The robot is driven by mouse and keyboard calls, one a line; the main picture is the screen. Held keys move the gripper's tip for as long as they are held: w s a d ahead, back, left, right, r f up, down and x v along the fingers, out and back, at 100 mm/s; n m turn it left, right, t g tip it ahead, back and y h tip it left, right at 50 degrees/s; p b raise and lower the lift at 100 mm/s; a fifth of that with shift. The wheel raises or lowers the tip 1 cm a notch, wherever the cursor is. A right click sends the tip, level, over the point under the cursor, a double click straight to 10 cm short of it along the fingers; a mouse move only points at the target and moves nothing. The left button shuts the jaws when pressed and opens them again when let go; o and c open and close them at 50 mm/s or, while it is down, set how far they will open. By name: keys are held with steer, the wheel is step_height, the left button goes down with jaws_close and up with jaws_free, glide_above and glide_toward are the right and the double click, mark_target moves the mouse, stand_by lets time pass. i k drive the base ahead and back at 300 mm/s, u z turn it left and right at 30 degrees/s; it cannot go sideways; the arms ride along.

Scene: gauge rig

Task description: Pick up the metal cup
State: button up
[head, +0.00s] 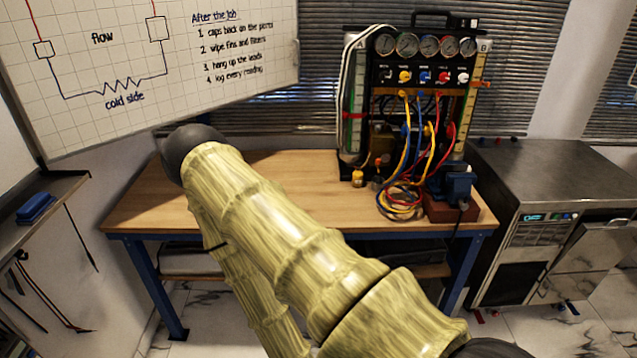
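I see no metal cup in the head view. My arm crosses the middle of the picture and hides part of the wooden workbench (278,172). My gripper is not visible, so its place relative to a cup does not show.
A gauge rig (428,78) with several dials and coloured hoses stands at the bench's right end, beside a blue device (458,182). A steel-topped machine (540,165) stands right of the bench. A whiteboard (170,58) hangs at upper left. A shelf (62,192) holds a blue object (36,207).

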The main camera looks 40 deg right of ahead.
mark_target(377, 182)
steer(key=u, duration=0.25)
steer(key=i, duration=1.85)
steer(key=z, duration=1.25)
steer(key=i, duration=0.85)
steer(key=z, duration=0.9)
